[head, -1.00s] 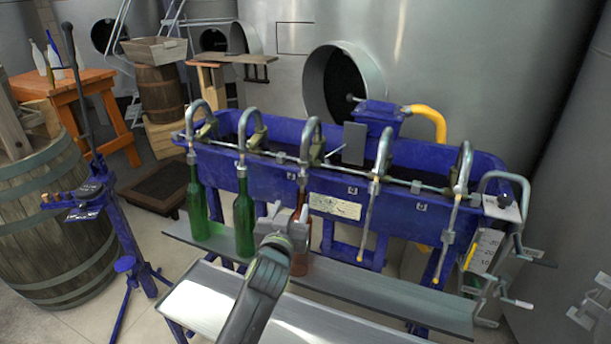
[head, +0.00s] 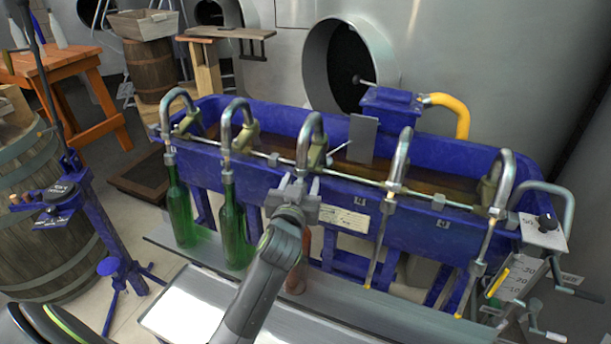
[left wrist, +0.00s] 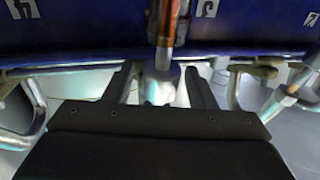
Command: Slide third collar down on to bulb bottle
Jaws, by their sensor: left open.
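A reddish-brown bottle (head: 303,262) stands under the third spout (head: 309,138) of the blue filler; my left arm hides most of it, so its shape cannot be told. My left gripper (head: 293,192) is at its upper end, just below the rail. In the left wrist view, which looks upside down, a grey metal collar (left wrist: 160,86) sits between the open fingers of the gripper (left wrist: 165,86), with a gap on either side. An amber-brown stem (left wrist: 167,25) runs on from it. Whether the collar touches the bottle mouth cannot be told. My right gripper is not in view.
Two green bottles (head: 179,212) (head: 234,228) stand under the spouts to the left, close by. Tubes with collars (head: 381,208) (head: 477,268) hang bare to the right. The blue trough (head: 420,205) is right behind the gripper. A metal shelf (head: 350,318) runs below.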

